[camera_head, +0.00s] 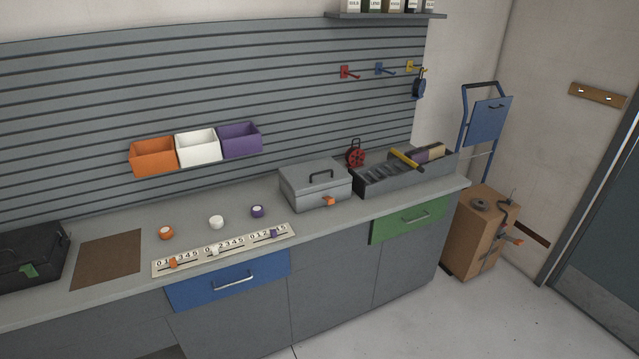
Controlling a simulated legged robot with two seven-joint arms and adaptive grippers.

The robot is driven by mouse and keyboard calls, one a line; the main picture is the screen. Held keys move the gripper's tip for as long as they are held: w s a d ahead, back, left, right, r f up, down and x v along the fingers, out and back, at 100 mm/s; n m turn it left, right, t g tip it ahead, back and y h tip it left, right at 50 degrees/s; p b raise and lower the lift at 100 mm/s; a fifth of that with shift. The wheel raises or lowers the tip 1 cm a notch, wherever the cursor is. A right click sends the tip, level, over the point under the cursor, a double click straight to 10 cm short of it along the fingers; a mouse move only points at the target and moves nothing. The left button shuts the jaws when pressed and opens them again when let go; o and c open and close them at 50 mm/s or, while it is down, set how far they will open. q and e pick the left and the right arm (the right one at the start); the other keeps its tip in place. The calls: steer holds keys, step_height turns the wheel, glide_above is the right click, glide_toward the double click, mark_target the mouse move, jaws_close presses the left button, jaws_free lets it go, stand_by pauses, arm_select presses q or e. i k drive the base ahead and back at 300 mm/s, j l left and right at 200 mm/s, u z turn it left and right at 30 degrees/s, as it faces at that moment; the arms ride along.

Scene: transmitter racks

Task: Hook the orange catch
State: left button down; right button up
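The orange catch (328,201) is a small block on the front face of a grey metal box (312,190), towards its right side. It sticks out from the box; at this size I cannot tell whether it is hooked. The box stands on the workbench with its lid (305,175) down and a dark handle on top. Neither of my grippers shows in the head view.
Left of the box are purple (257,211), white (216,222) and orange (166,233) round pieces and a numbered slider strip (225,249). An open grey tool tray (385,181) stands close on the right. A black case (30,258) sits far left.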

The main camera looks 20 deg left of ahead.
mark_target(330, 201)
steer(key=i+u, duration=0.1)
steer(key=u, duration=0.3)
steer(key=i+l+u, duration=0.1)
steer(key=u, duration=0.3)
steer(key=l+u, duration=0.15)
steer(key=u, duration=0.25)
steer(key=i+l+u, duration=0.15)
steer(key=u, duration=0.25)
steer(key=i+l+u, duration=0.25)
steer(key=l+u, duration=0.25)
steer(key=l, duration=1.15)
steer(key=l+u, duration=0.5)
steer(key=l, duration=1.1)
steer(key=k, duration=0.05)
